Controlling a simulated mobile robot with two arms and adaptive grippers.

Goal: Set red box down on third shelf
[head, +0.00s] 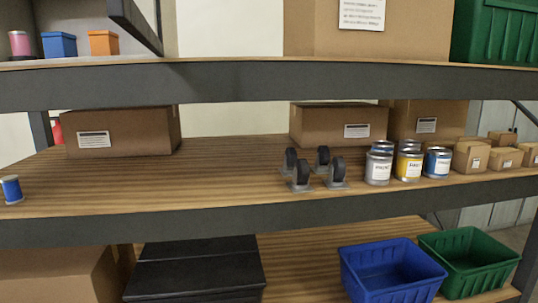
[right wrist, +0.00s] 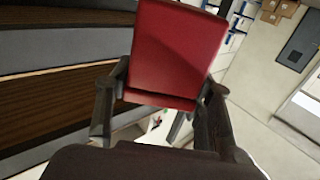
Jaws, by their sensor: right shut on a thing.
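The red box (right wrist: 178,50) is in the right wrist view, held between the two dark fingers of my right gripper (right wrist: 165,88). The gripper is shut on it, and the box extends up beyond the fingertips. The head view shows neither the box nor either gripper. The head view shows a rack with a middle wooden shelf (head: 225,180), an upper shelf (head: 260,64) and a lower shelf (head: 300,250). The pictures do not show which one counts as third. My left gripper is not in view.
On the middle shelf are cardboard boxes (head: 125,131), casters (head: 301,175), paint cans (head: 378,168), small cartons (head: 468,157) and a blue spool (head: 12,189). Its left-centre is bare. Blue (head: 390,280) and green (head: 470,262) bins and a black case (head: 195,275) are below.

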